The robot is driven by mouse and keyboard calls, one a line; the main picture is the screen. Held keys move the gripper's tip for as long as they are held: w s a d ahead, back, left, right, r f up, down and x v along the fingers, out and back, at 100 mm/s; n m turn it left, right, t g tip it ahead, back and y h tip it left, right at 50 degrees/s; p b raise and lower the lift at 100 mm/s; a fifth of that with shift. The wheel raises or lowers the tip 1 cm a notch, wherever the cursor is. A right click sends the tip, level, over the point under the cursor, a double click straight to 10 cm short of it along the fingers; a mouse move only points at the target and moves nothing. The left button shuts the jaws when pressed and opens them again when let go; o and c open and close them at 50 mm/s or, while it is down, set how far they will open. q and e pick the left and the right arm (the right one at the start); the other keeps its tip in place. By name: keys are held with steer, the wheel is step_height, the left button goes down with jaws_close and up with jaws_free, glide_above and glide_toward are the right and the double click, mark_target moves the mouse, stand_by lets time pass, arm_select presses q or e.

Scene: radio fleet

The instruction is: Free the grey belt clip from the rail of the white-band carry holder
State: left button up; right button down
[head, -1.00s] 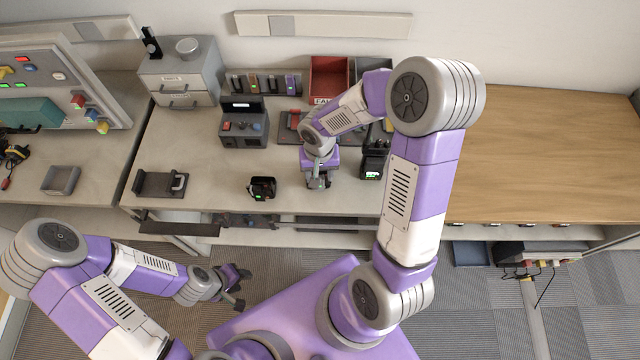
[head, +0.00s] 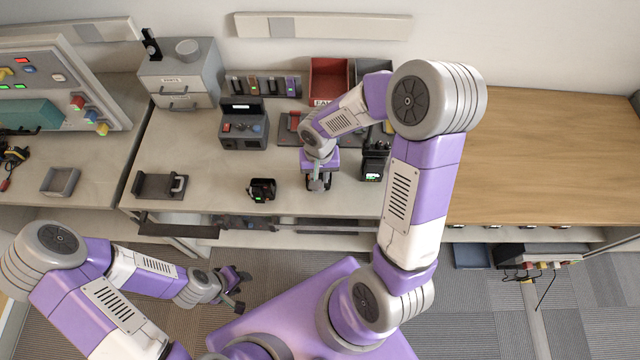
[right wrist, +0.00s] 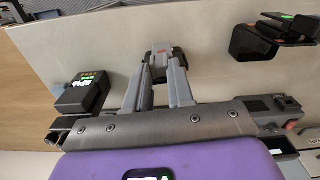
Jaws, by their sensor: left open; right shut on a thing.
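My right gripper (head: 318,184) is low over the front of the middle bench. In the right wrist view its fingers (right wrist: 159,76) are shut on a small dark grey piece (right wrist: 160,53) with a red mark. I cannot tell whether this is the belt clip or part of a holder. No white band or rail can be made out; the fingers hide much. A black holder-like unit (head: 262,189) with a green light stands to the left, apart from the gripper; it also shows in the right wrist view (right wrist: 253,47). My left gripper (head: 238,285) is open and empty, off the bench over the floor.
A black unit with a lit display (head: 374,166) stands close right of the right gripper, also in the right wrist view (right wrist: 84,94). A dark tray (head: 150,185) lies at the bench's left. A grey tester (head: 243,128) and red bin (head: 328,80) stand behind.

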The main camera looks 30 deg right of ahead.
stand_by(0.4)
step_height(320, 180, up, 7)
steer(key=p, duration=0.4)
steer(key=shift+f+p, duration=0.15)
steer(key=shift+p, duration=0.15)
stand_by(0.7)
steer(key=shift+f, duration=0.1)
